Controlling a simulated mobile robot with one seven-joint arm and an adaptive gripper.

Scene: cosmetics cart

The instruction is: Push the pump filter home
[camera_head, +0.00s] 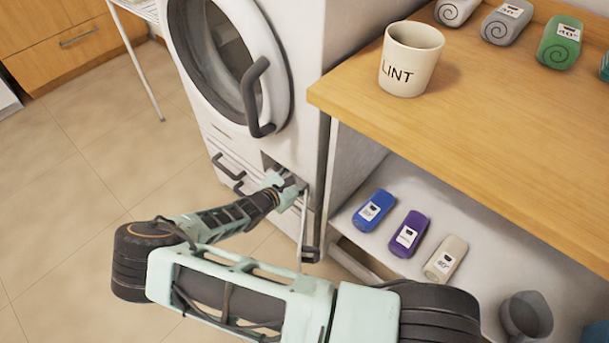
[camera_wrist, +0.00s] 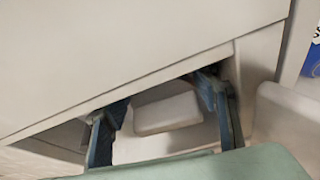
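The white washing machine (camera_head: 345,40) has a low opening at its bottom right corner, and my gripper (camera_head: 285,181) reaches into it. In the wrist view, a pale rounded block (camera_wrist: 168,114), apparently the pump filter, sits inside the opening. My gripper's two dark blue fingers (camera_wrist: 162,98) are spread wide on either side of the block, with visible gaps to it. The fingertips are partly inside the opening. In the head view my gripper hides the filter. How deep the filter sits is hard to tell.
A narrow open flap (camera_head: 310,232) stands beside my gripper. A wooden counter (camera_head: 480,130) with a LINT cup (camera_head: 410,58) is to the right. Blue (camera_head: 374,210), purple (camera_head: 409,234) and beige (camera_head: 446,259) bottles lie on the shelf below. The tiled floor (camera_head: 60,210) at left is clear.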

